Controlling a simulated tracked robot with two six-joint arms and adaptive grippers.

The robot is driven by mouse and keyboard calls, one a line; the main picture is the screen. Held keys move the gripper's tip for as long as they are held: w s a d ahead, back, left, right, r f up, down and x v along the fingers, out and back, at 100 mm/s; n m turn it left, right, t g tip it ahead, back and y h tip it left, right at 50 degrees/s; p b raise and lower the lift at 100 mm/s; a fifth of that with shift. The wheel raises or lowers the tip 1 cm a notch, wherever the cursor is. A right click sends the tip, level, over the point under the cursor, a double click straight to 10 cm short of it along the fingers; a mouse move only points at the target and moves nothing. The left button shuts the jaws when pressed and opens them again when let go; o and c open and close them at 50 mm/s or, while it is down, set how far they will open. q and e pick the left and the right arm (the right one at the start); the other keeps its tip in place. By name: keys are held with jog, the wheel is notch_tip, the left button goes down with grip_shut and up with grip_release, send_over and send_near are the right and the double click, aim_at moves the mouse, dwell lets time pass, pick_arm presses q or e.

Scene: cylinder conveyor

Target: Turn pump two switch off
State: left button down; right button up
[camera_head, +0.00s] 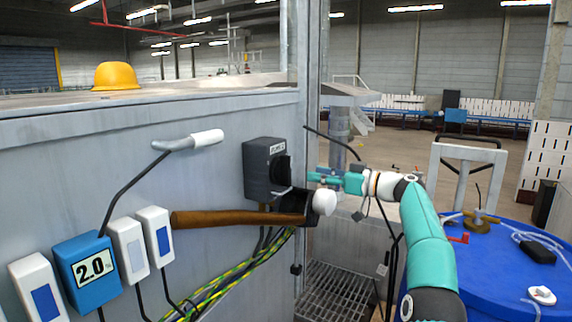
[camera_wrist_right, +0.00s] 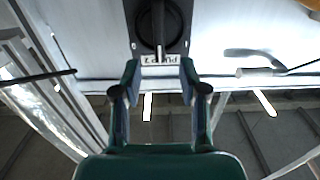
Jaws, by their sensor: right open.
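The pump switch is a dark grey box (camera_head: 261,166) on the grey metal panel, with a black rotary knob (camera_head: 281,172) and a small white label that I cannot read clearly. My right gripper (camera_head: 315,178) is just right of the knob, apart from it as far as I can tell. In the right wrist view the switch box (camera_wrist_right: 178,40) is at the top centre, with its knob handle (camera_wrist_right: 158,18) running up and down the picture. The open, empty fingers (camera_wrist_right: 158,74) lie below it, on either side of its label. My left gripper is not in view.
A blue 2.0 display box (camera_head: 88,275) and several white boxes are at lower left. Cables run beneath. A blue drum (camera_head: 500,285) stands at right.

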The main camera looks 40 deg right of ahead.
aim_at(290, 170)
jog(key=p+x, duration=0.5)
jog(key=x, duration=0.4)
jog(key=shift+p, duration=0.35)
jog(key=shift+w+a, duration=0.1)
jog(key=shift+a, duration=0.1)
jog(key=shift+w+d+f, duration=0.1)
jog(key=shift+w+f, duration=0.1)
jog(key=shift+w, duration=0.05)
